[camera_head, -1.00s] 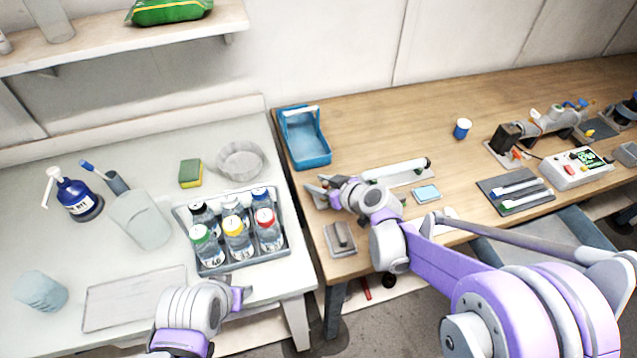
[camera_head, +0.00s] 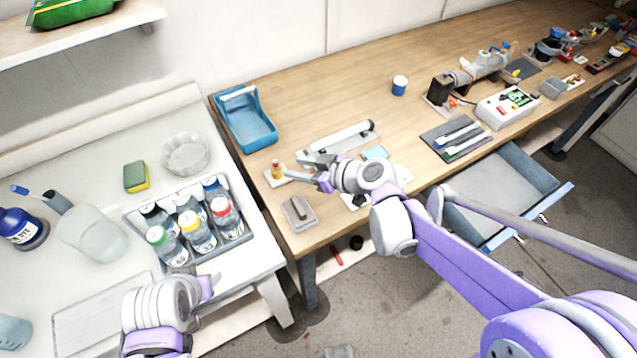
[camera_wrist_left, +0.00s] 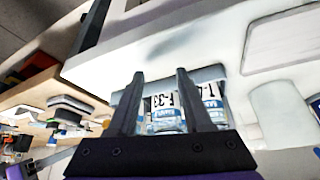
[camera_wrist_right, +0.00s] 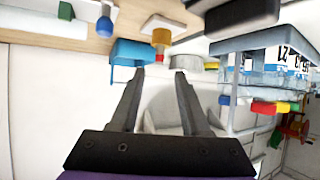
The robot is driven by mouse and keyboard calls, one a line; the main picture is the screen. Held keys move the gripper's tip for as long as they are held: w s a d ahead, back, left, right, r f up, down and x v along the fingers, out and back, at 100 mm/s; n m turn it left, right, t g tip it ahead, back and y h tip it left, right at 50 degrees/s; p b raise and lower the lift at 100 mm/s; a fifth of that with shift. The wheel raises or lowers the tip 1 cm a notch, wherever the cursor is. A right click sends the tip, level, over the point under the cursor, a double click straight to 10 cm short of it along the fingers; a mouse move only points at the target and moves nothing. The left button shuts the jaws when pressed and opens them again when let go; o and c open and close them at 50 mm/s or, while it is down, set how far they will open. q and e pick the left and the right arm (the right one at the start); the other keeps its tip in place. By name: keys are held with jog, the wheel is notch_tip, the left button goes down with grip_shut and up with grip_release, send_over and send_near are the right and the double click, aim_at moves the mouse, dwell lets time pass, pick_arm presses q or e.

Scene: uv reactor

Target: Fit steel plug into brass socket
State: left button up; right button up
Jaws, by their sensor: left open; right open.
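A brass-coloured upright piece (camera_head: 277,170), seemingly the brass socket, stands on a small pale plate at the table's left end. It also shows in the right wrist view (camera_wrist_right: 161,38), beyond the fingertips and roughly in line with their gap. I cannot pick out the steel plug for certain; a grey block with a raised piece (camera_head: 298,210) sits near the front edge.
A blue bin (camera_head: 246,118) stands behind the brass piece. A pale tube on a holder (camera_head: 345,137) lies behind my right gripper. A tray of capped bottles (camera_head: 236,243) sits on the counter. A drawer (camera_head: 505,185) stands open at the table's front.

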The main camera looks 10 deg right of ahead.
jog(key=s+d+m+h, duration=0.1)
jog(key=s, duration=0.3)
jog(key=s+d+f+m+g+h, duration=0.1)
jog(key=s+d+m, duration=0.1)
jog(key=s, duration=0.2)
jog(key=s+d+f+m+g+h, duration=0.1)
jog(key=s+h, duration=0.1)
jog(key=s, duration=0.2)
jog(key=shift+d+f, duration=0.25)
jog(key=shift+d, duration=0.1)
jog(key=s+d+f+m+g+h, duration=0.1)
jog(key=s+d+f+m+h, duration=0.1)
jog(key=s+d+m+h, duration=0.2)
jog(key=s+d, duration=0.3)
jog(key=s, duration=0.1)
jog(key=shift+s+m, duration=0.15)
jog(key=shift+m, duration=0.15)
